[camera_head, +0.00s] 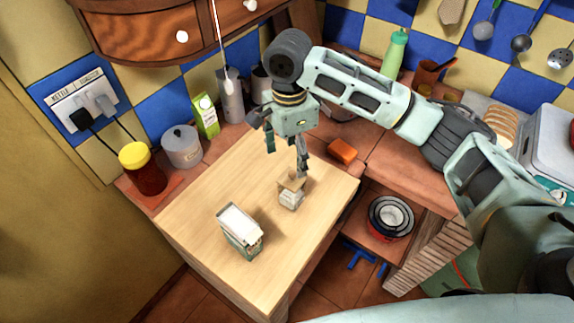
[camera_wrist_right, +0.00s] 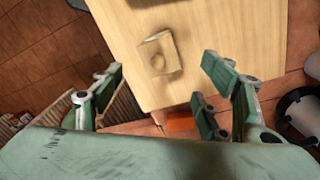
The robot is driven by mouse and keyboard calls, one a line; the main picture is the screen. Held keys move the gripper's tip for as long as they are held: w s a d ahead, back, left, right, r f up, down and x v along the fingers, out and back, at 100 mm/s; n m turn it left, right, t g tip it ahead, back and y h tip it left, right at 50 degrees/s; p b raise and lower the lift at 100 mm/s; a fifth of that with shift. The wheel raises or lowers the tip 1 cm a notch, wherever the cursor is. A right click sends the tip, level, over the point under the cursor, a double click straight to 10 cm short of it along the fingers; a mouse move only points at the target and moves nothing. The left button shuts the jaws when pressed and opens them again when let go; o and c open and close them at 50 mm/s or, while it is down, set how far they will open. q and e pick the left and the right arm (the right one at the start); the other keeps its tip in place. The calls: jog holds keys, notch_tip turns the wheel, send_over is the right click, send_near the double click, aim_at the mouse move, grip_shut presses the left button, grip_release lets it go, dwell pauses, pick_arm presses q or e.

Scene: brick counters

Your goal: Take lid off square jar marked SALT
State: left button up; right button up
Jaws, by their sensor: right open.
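A small square white jar (camera_head: 291,199) with a light wooden lid (camera_head: 289,183) stands on the pale wooden worktop. Any marking on it is too small to read. In the right wrist view the square lid (camera_wrist_right: 168,57) shows from above with a round knob, beyond the fingertips. My right gripper (camera_head: 286,155) is open and empty above and behind the jar, with one finger close to the lid in the picture; whether it touches is unclear. In the right wrist view my right gripper (camera_wrist_right: 160,82) has its fingers wide apart. My left gripper is not in view.
A carton (camera_head: 240,232) stands on the worktop (camera_head: 195,225) left of the jar. A yellow-lidded jar (camera_head: 143,168), a grey canister (camera_head: 182,147) and a green carton (camera_head: 206,116) line the back left. An orange block (camera_head: 342,151) lies behind right. The worktop's front is clear.

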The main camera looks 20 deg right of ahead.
aim_at(293, 174)
jog(key=shift+s+d+f+p, duration=0.15)
jog(key=shift+s+f+p, duration=0.5)
jog(key=shift+s+f, duration=0.4)
jog(key=f, duration=0.2)
jog(key=w+f+p, duration=0.1)
jog(key=f, duration=0.1)
jog(key=shift+w+f, duration=0.2)
jog(key=shift+f, duration=0.1)
jog(key=shift+s+r, duration=0.1)
jog(key=shift+s, duration=0.15)
jog(key=shift+c, duration=0.5)
jog(key=shift+w, duration=0.15)
jog(key=c, duration=0.6)
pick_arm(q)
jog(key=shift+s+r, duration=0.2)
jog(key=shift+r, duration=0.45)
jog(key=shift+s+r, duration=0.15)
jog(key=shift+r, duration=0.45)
pick_arm(e)
jog(key=c, duration=0.3)
